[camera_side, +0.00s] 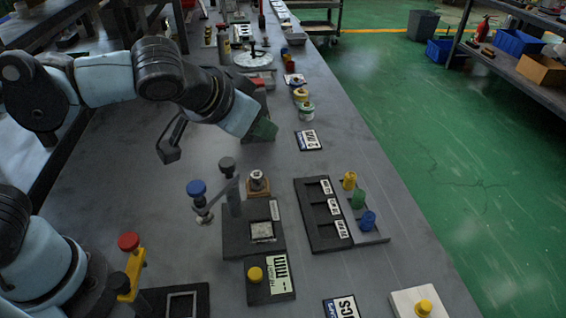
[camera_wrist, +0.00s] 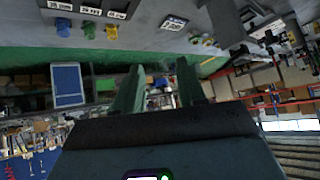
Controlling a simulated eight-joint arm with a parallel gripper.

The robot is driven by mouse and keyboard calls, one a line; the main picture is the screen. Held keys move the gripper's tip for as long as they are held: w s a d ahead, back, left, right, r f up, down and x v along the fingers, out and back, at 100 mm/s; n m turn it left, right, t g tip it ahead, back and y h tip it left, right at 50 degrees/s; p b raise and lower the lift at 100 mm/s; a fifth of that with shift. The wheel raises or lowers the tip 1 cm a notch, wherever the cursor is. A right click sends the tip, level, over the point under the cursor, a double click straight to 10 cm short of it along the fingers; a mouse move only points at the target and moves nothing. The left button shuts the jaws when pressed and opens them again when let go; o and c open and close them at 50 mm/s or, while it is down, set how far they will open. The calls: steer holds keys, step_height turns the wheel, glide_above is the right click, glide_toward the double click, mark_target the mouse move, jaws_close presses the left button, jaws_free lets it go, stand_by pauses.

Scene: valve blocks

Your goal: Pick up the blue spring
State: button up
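The blue spring (camera_side: 368,221) stands upright on a grey ledge along the right side of a black labelled tray (camera_side: 308,240). It is the nearest of three in a row, with the green spring (camera_side: 358,199) and the yellow spring (camera_side: 349,180) behind it. In the wrist view the blue spring (camera_wrist: 63,27) is upside down at the upper left. My gripper (camera_side: 264,131) is raised over the bench, well behind and left of the springs. The wrist view shows its two green fingers (camera_wrist: 158,82) apart with nothing between them.
Left of the tray stands a black press fixture (camera_side: 252,240) with a blue-topped knob (camera_side: 197,187). A yellow knob (camera_side: 255,274) sits on a black plate in front. A white block with a yellow knob (camera_side: 420,303) is near right. The bench between gripper and tray is mostly clear.

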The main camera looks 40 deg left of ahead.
steer(key=s+d+m+t+h, duration=0.1)
steer(key=s+d+t+h, duration=0.2)
steer(key=d, duration=1.4)
glide_toward(368, 217)
steer(key=x, duration=0.9)
steer(key=shift+f, duration=0.1)
jaws_close()
